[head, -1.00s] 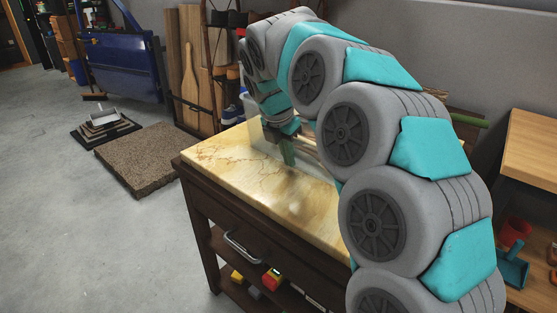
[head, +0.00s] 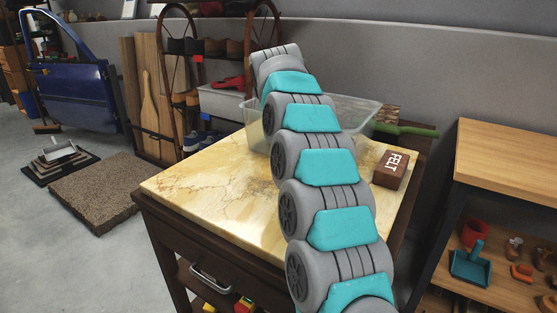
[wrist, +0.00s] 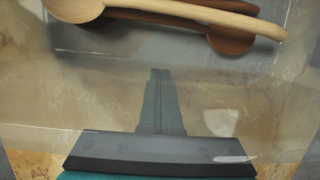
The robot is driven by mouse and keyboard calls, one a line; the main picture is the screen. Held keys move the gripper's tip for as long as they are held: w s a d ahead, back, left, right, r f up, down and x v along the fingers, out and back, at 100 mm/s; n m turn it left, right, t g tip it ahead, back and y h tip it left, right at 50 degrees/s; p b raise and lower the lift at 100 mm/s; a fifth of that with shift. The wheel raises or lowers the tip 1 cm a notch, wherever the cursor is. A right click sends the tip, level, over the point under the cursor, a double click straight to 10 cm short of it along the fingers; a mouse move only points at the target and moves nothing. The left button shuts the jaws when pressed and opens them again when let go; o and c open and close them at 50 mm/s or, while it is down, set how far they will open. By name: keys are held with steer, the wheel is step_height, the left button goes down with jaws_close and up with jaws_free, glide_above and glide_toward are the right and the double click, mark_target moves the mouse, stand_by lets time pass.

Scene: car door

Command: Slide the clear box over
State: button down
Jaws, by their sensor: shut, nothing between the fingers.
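The clear box (head: 352,112) stands at the back of the marble-topped table (head: 200,180) in the head view, partly hidden by my arm. In the wrist view the clear box (wrist: 80,52) fills much of the picture, with a light wooden spoon (wrist: 200,12) and a darker one (wrist: 232,42) showing in it. My gripper (wrist: 160,72) is shut and empty, its teal fingers side by side. The fingers look faded, as if seen through clear plastic; I cannot tell whether they touch a wall. In the head view the fingers are hidden behind my arm.
A brown block marked FELT (head: 390,166) lies on the table's right side, near my arm. The table's left and front areas are clear. A wooden shelf unit (head: 510,150) stands at right, and a rack with shoes (head: 195,75) stands behind the table.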

steer(key=shift+w+d, duration=0.5)
steer(key=shift+w, duration=0.05)
